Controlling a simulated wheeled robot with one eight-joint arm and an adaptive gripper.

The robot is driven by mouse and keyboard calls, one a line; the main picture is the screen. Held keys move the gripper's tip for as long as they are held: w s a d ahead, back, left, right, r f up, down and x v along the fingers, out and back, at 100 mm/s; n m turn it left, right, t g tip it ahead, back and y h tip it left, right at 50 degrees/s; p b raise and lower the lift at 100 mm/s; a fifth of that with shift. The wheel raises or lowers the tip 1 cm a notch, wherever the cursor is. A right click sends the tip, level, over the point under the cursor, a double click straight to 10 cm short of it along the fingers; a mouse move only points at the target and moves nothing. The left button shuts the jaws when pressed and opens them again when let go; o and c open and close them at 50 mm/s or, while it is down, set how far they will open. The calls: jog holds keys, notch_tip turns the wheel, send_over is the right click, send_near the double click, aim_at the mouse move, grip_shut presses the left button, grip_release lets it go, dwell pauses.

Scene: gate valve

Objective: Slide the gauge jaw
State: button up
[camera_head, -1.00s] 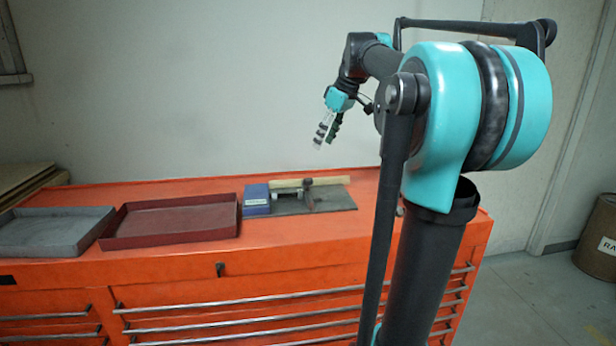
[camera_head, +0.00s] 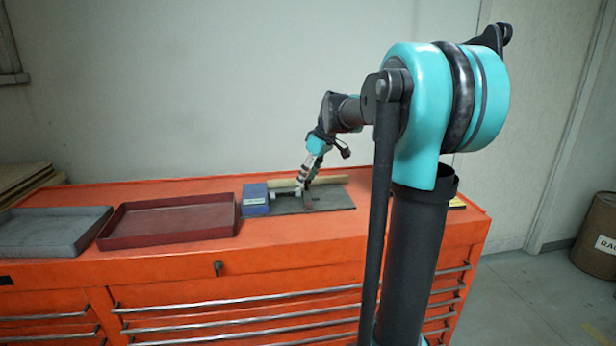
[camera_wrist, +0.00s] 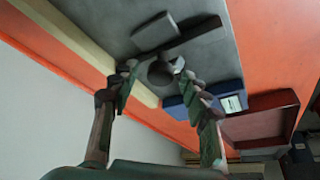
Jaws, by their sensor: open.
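The gauge stands on a dark grey plate (camera_head: 338,203) on the orange cabinet. In the wrist view a dark bar with a flat block, which looks like the gauge jaw (camera_wrist: 188,38), lies over the grey plate, with a round dark knob (camera_wrist: 160,75) at its near end. My gripper (camera_head: 305,184) is down at the gauge, pointing downward. In the wrist view my gripper (camera_wrist: 156,76) is open, one finger on each side of the knob. I cannot tell whether either finger touches it. In the head view the gripper hides part of the jaw.
A pale wooden bar (camera_head: 335,179) lies along the plate's back edge. A blue labelled block (camera_head: 255,200) is at the plate's left end. A dark red tray (camera_head: 170,221) and a grey tray (camera_head: 50,231) are further left. The orange cabinet top (camera_head: 290,238) is clear in front.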

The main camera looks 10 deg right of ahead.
grip_shut()
dwell(0.3)
jog(key=d, duration=0.8)
grip_release()
jog(key=shift+r, duration=0.1)
